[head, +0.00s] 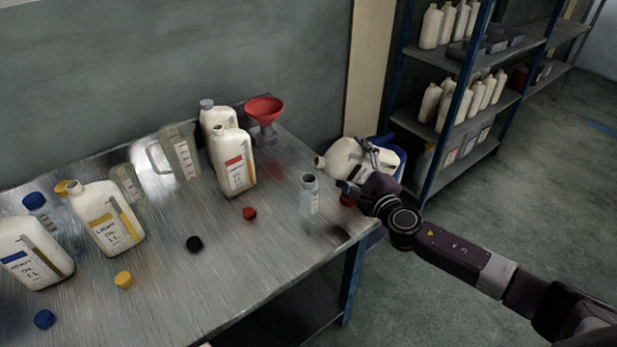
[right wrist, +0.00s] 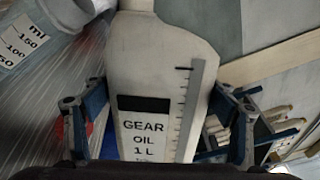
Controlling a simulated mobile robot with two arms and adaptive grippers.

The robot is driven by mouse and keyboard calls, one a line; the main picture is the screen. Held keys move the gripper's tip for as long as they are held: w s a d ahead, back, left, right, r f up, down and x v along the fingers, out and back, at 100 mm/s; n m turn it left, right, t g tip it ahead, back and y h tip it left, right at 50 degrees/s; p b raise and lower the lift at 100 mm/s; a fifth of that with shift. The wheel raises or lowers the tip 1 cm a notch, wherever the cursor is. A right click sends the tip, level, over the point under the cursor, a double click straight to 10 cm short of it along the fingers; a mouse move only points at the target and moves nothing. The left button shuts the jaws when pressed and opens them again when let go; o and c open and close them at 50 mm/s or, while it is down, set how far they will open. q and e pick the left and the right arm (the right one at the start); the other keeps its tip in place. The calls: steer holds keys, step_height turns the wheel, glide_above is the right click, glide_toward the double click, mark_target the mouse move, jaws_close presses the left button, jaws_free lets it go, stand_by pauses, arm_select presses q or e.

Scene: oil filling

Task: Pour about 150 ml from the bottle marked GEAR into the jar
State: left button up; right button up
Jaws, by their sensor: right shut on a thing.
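The white bottle marked GEAR (head: 345,157) is in my right gripper (head: 362,172), tilted over to the left with its open mouth close above and slightly right of the jar. The right wrist view shows its GEAR OIL 1 L label (right wrist: 143,128) and level strip between the two fingers (right wrist: 160,110). The clear jar (head: 309,200) stands upright on the table near its right end. Its ml marks for 50, 100 and 150 show in the right wrist view (right wrist: 22,42). I see no stream, and cannot tell the jar's level. My left gripper is out of view.
On the metal table (head: 225,285) stand several other white bottles, including a red-labelled one (head: 233,165), a clear jug (head: 180,153) and a red funnel (head: 264,110). Loose caps lie in front, one black (head: 194,244). A blue bin (head: 385,143) and shelves (head: 455,130) are beyond the right end.

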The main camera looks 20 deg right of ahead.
mark_target(353, 155)
steer(key=shift+d+r+n+p, duration=0.1)
steer(key=shift+r+n+p, duration=0.8)
steer(key=shift+r, duration=0.05)
stand_by(1.1)
steer(key=shift+a+r+n+h+p, duration=0.25)
steer(key=shift+r+n+p, duration=0.35)
steer(key=shift+p, duration=0.85)
steer(key=shift+a+r+n+h+p, duration=0.1)
steer(key=shift+a+r+n+p, duration=0.4)
steer(key=shift+p, duration=0.95)
stand_by(3.0)
